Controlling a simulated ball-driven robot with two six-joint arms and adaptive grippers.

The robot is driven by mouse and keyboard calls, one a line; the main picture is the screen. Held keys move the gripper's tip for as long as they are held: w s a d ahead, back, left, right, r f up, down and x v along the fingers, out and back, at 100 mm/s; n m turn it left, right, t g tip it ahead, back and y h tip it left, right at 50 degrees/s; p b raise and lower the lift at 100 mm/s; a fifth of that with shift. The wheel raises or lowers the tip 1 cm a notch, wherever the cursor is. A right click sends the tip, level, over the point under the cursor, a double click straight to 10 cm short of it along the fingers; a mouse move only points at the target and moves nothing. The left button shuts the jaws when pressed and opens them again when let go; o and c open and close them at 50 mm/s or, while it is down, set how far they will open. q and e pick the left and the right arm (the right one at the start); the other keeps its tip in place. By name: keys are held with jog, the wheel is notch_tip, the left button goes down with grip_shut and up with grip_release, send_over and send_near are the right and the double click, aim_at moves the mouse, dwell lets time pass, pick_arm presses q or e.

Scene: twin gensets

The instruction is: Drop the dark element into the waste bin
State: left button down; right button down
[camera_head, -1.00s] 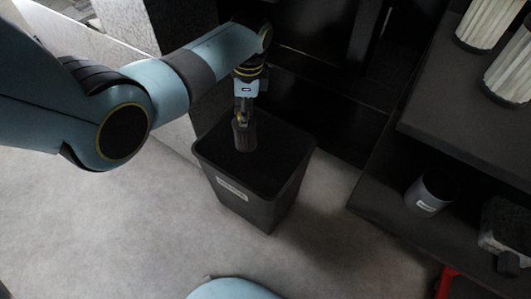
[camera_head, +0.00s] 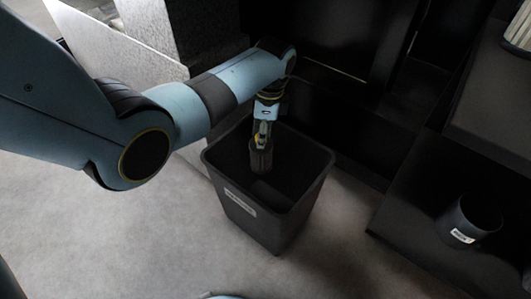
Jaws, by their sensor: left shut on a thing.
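The waste bin (camera_head: 268,225) is a dark open-topped bin with a pale label on its front, standing on the grey floor in the middle of the view. My left gripper (camera_head: 261,141) points down over the bin's mouth and is shut on the dark element (camera_head: 261,157), a ribbed dark cylinder. The element hangs upright over the opening, its lower end in front of the bin's dark inside. I cannot tell exactly how deep it reaches. My right gripper is not in view.
A dark shelf unit (camera_head: 411,235) stands at right, with a labelled dark cup (camera_head: 468,222) on its lower board. A pale ribbed element (camera_head: 519,34) shows at the upper right edge. A grey speckled block stands behind my left arm. Floor in front of the bin is clear.

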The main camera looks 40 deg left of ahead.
pick_arm(q)
jog(key=c, duration=0.9)
grip_release()
jog(key=shift+c, duration=0.2)
jog(key=shift+r, duration=0.1)
notch_tip(320, 180, up, 12)
jog(key=d, duration=0.1)
jog(key=shift+w, duration=0.4)
jog(key=shift+d, duration=0.1)
